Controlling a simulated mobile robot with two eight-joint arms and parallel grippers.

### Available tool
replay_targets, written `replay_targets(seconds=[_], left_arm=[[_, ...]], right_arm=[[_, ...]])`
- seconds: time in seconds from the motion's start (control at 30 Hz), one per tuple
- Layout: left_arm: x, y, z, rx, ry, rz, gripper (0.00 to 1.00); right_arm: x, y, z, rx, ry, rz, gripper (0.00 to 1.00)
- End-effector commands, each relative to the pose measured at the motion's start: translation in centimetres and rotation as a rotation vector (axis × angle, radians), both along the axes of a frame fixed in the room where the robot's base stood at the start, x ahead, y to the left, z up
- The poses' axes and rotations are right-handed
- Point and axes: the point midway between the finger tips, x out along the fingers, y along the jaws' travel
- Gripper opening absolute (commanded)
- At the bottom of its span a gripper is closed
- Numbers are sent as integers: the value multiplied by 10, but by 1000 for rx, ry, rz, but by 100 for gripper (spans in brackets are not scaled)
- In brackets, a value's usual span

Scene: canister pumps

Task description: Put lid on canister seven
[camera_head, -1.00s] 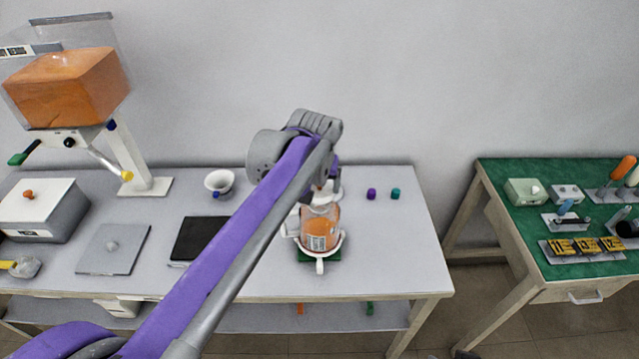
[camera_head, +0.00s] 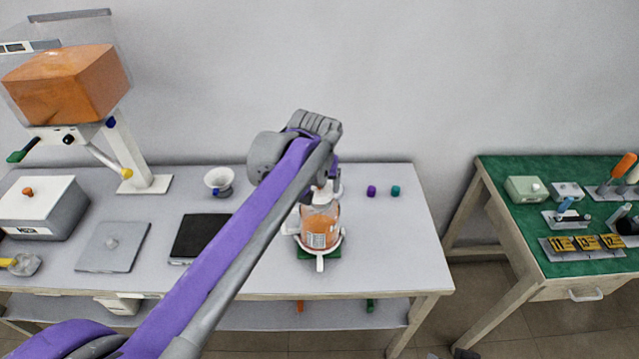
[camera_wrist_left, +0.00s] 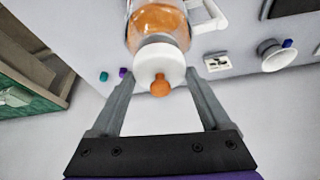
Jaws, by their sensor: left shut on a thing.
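The clear canister (camera_head: 318,230) with orange contents and a small label stands in a white ring-shaped holder (camera_head: 320,261) over a green pad on the table; its number is not readable. My left gripper (camera_wrist_left: 162,75) is above it, its two fingers shut on either side of the white lid (camera_wrist_left: 163,58) with an orange knob. In the left wrist view the lid is lined up with the mouth of the canister (camera_wrist_left: 155,22). I cannot tell whether it is fully seated. In the head view my arm partly hides the lid (camera_head: 323,196).
A purple cap (camera_head: 371,191) and a teal cap (camera_head: 395,191) lie right of the canister. A white funnel cup (camera_head: 219,181) and a black plate (camera_head: 200,238) are to the left. The table front right of the canister is clear. A green-topped table (camera_head: 533,218) stands apart.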

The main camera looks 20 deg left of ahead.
Motion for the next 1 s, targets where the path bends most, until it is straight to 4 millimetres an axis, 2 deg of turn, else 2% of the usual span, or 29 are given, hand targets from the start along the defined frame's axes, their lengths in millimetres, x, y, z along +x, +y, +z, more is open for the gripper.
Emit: replay_targets(seconds=[0.6,1.0], left_arm=[[0,0,-15,0,0,0,28],[0,0,-16,0,0,0,28]], right_arm=[[-2,0,-8,0,3,0,50],[-2,0,-8,0,3,0,50]])
